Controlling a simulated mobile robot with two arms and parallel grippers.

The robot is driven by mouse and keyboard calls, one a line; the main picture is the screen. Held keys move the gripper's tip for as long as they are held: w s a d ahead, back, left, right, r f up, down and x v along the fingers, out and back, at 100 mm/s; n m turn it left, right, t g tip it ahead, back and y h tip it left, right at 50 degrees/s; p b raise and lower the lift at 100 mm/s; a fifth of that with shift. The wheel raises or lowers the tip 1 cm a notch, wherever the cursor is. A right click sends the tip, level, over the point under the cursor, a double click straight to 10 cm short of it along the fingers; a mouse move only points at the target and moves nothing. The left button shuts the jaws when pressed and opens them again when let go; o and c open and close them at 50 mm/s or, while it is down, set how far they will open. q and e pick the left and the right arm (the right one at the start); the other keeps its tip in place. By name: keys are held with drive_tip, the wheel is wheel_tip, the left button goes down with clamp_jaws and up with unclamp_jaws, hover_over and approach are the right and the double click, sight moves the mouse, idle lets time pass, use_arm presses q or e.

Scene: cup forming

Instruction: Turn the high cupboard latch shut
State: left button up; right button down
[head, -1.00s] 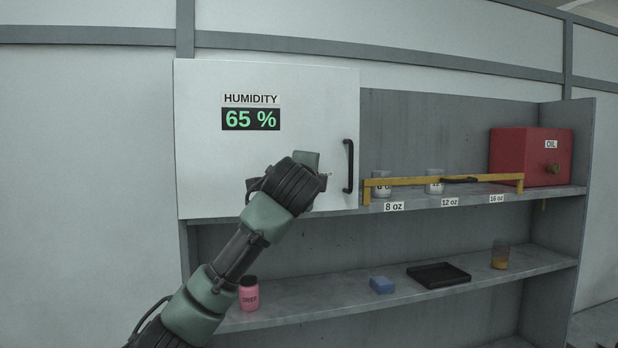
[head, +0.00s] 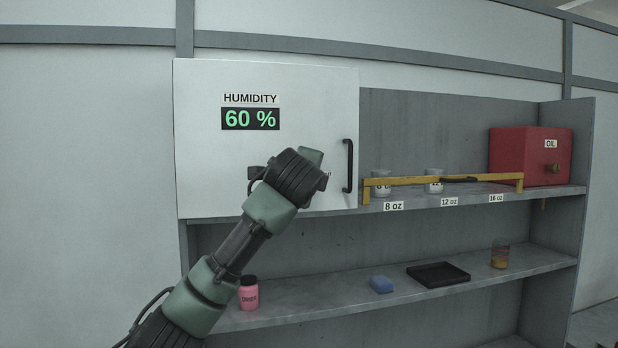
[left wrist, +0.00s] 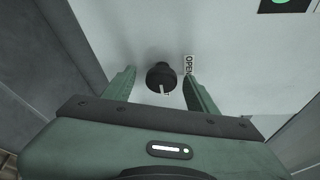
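The cupboard's white door (head: 215,165) is closed flat, with a black bar handle (head: 348,166) at its right edge. The latch is a round black knob (left wrist: 160,74) on the white face in the left wrist view, with a pale pointer mark toward the bottom of the picture. An OPEN label (left wrist: 188,66) is to its right; another label below is mostly hidden. My left gripper (left wrist: 159,73) is open, one finger on each side of the knob, with gaps visible. In the head view my left wrist hides the latch. My right gripper is not in view.
A humidity display (head: 250,119) reads 60 %. Right of the door, a yellow bar (head: 415,182) crosses before cups on the upper shelf, beside a red OIL box (head: 515,158). The lower shelf holds a pink jar (head: 249,295), blue block (head: 381,284), black tray (head: 455,282) and glass (head: 500,257).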

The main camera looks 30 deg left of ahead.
use_arm(q)
drive_tip(key=f+b+v, duration=0.1)
drive_tip(key=b+v, duration=0.3)
drive_tip(key=v, duration=0.3)
drive_tip(key=shift+s+d+r, duration=0.25)
drive_tip(key=shift+s+r, duration=0.05)
drive_tip(key=shift+r, duration=0.25)
